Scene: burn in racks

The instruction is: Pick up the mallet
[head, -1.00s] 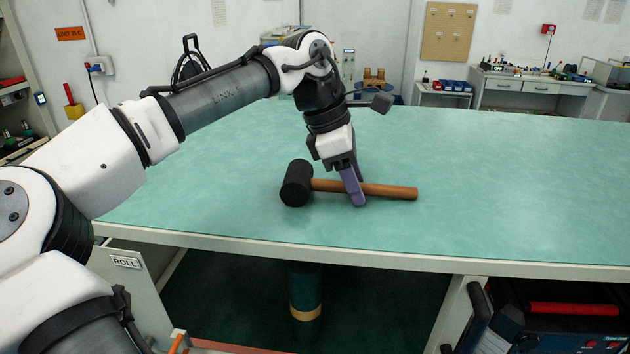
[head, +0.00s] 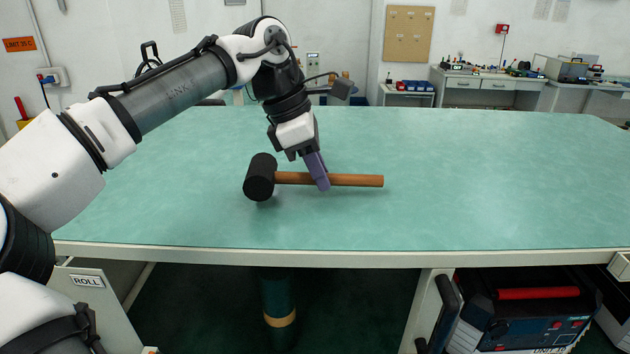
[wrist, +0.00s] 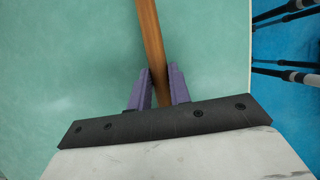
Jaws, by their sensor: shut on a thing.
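The mallet has a black cylindrical head (head: 260,177) and a brown wooden handle (head: 352,180). In the head view it lies level just above the green table, head to the left, with a shadow beneath it. My gripper (head: 321,182) is shut on the handle near its middle, its purple fingers on either side. In the wrist view the handle (wrist: 150,40) runs up from between the purple fingers (wrist: 160,88); the mallet head is out of that view.
The green tabletop (head: 480,190) is clear around the mallet, with wide free room to the right. Its pale front edge (head: 330,258) runs across the view. A dark machine with a red handle (head: 538,293) stands under the table at right. Benches with equipment (head: 485,83) stand at the back wall.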

